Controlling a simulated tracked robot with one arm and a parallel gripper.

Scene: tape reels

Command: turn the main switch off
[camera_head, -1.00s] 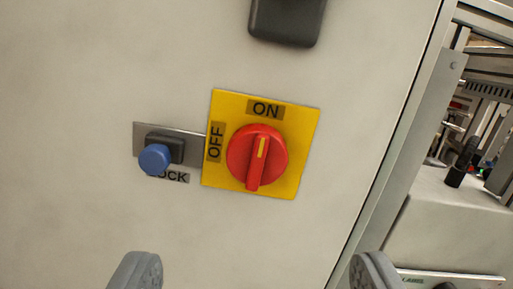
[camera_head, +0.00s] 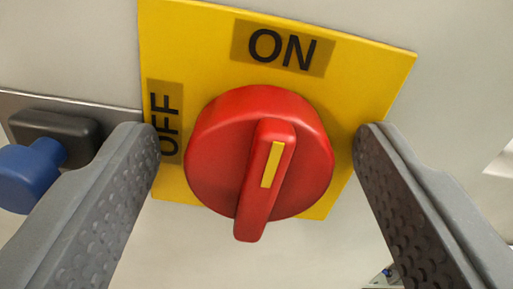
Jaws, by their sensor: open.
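The main switch is a round red knob (camera_head: 215,140) with a raised red handle on a yellow plate (camera_head: 370,60). The handle's yellow mark points up toward the ON label (camera_head: 282,47). The OFF label (camera_head: 165,122) is on the plate's left side. My gripper (camera_head: 258,135) is open, with one grey finger on each side of the knob. The fingers overlap the plate's edges in the picture, with space between them and the knob. I cannot tell whether the fingertips touch the plate.
A blue knob (camera_head: 27,175) on a dark block (camera_head: 60,130) sits on a metal strip left of the plate, close to my left finger. The pale cabinet panel (camera_head: 80,40) around the plate is flat and clear.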

